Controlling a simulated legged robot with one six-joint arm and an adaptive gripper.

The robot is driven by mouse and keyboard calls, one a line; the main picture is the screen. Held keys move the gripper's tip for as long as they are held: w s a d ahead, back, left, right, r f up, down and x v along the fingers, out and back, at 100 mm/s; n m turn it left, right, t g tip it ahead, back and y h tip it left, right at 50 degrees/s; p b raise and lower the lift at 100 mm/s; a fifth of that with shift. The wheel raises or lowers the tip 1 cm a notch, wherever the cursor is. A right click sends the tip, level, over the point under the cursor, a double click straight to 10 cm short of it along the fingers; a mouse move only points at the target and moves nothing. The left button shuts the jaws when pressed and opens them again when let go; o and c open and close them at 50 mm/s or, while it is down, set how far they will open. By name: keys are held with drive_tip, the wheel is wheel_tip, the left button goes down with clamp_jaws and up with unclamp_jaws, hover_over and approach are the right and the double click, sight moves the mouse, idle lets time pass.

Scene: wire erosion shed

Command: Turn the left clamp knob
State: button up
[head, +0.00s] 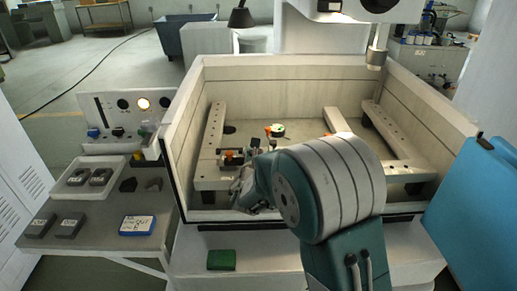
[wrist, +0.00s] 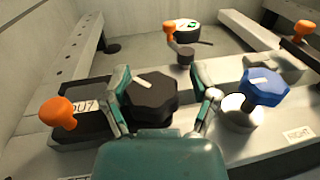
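In the wrist view a black many-sided knob (wrist: 152,93) with a pale pointer line sits between the two fingers of my gripper (wrist: 162,88). The fingers are open; the left one is close beside the knob, and a gap shows on the right. I cannot tell whether the left finger touches it. A blue knob (wrist: 265,88) with a white line stands on a round pale base to the right, near a label reading RIGHT (wrist: 299,134). In the head view my gripper (head: 248,185) is low at the tank's front; my arm hides much of that area.
An orange-topped lever (wrist: 58,112) stands left of the black knob on a dark block. Another orange-topped post (wrist: 170,36) rises behind, near a white-topped round part (wrist: 187,28). The tank wall (head: 182,125) encloses the work area. A side table (head: 95,225) stands left.

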drive_tip(key=shift+w+a, duration=0.4)
drive_tip(key=shift+a, duration=0.05)
drive_tip(key=c, duration=0.8)
drive_tip(key=shift+d, duration=0.25)
drive_tip(key=shift+c, duration=0.5)
drive_tip(key=shift+a, duration=0.1)
drive_tip(key=o, duration=0.9)
drive_tip(key=shift+a, duration=0.1)
